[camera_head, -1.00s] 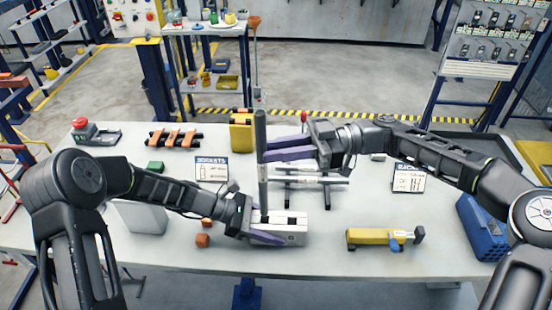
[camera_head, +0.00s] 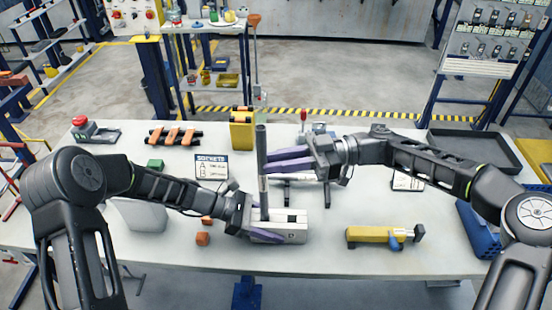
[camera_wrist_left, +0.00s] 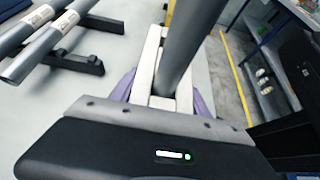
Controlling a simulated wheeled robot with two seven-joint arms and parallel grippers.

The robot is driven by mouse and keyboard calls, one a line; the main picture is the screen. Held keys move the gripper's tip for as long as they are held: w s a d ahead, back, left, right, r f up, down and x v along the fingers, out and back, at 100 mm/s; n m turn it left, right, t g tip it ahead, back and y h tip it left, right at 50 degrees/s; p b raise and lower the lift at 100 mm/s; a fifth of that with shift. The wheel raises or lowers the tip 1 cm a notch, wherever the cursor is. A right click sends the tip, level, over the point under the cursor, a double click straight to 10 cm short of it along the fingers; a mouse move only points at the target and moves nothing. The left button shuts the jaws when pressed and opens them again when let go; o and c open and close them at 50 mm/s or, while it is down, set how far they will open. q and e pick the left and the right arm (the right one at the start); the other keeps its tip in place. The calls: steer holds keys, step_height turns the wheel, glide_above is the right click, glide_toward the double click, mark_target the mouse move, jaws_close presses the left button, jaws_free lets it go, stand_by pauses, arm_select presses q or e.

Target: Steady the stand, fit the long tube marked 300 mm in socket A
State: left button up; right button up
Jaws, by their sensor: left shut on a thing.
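The stand (camera_head: 292,235), a pale block, lies near the table's front edge. My left gripper (camera_head: 252,232) is shut on it, fingers along its sides; the stand also shows in the left wrist view (camera_wrist_left: 148,62). A long grey tube (camera_head: 263,190) stands upright at the stand's left part, its lower end in an opening there; the tube fills the middle of the wrist view (camera_wrist_left: 185,45). I cannot read its mark or the socket's letter. A dark opening shows right of the tube. My right gripper (camera_head: 270,160) has its purple fingers at the tube's upper part; their grip is unclear.
A sockets sign (camera_head: 211,167) stands behind the left arm. Other labelled grey tubes (camera_wrist_left: 52,38) lie on black rests behind the stand. A yellow tool (camera_head: 372,236) lies right of the stand, orange blocks (camera_head: 203,239) left. A blue crate (camera_head: 478,228) is far right.

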steer(key=o, duration=0.5)
steer(key=shift+c, duration=0.2)
steer(key=r+v, duration=0.1)
steer(key=v, duration=0.6)
steer(key=shift+d, duration=0.25)
steer(key=shift+r, duration=0.15)
arm_select(q)
steer(key=o, duration=1.7)
